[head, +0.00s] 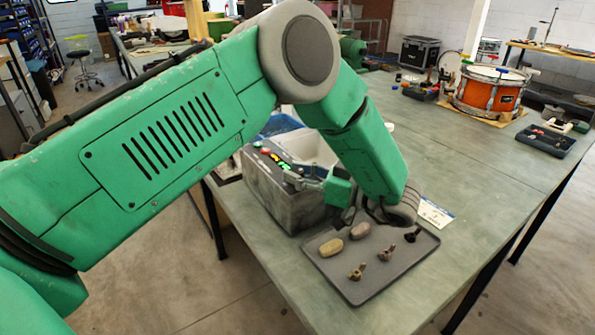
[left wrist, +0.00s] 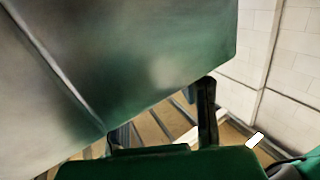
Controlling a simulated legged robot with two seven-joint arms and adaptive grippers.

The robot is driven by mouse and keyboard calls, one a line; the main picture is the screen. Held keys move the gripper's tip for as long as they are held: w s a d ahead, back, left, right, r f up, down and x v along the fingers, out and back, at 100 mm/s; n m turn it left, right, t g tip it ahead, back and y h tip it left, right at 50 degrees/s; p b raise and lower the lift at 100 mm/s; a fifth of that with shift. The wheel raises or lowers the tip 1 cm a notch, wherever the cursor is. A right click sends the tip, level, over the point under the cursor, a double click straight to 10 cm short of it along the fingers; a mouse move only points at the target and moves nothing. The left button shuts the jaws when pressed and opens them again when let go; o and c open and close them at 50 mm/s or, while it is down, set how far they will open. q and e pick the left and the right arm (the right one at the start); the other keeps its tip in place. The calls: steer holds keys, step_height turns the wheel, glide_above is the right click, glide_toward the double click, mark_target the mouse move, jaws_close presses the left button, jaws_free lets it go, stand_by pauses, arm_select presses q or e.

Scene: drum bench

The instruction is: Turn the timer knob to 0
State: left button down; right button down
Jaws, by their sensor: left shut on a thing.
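A grey box-shaped machine (head: 290,205) stands on the bench, with a control panel (head: 270,158) on top showing red and green lights. My left arm reaches over the bench from the left and bends down. My left gripper (head: 292,178) is at the right end of that panel, shut on what seems to be the timer knob. The knob and its marks are hidden by the fingers, so its setting cannot be read. In the left wrist view a large blurred grey-green surface (left wrist: 150,60) fills the top, with a dark finger (left wrist: 207,112) near it. My right gripper is not in view.
A dark tray (head: 385,276) with two oval pads and several wing nuts lies in front of my wrist. A white card (head: 434,212) lies beyond it. A white bin (head: 310,148) is behind the machine. An orange drum (head: 488,92) stands at the far right. The bench's right middle is clear.

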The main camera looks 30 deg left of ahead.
arm_select(q)
steer(key=shift+w+r, duration=0.1)
steer(key=shift+r, duration=0.05)
steer(key=c, duration=1.2)
jaws_free()
steer(key=shift+d, duration=0.1)
steer(key=d, duration=0.5)
steer(key=w+d, duration=0.1)
steer(key=d, duration=0.1)
steer(key=shift+d, duration=0.3)
steer(key=shift+a, duration=0.15)
steer(key=shift+f, duration=0.2)
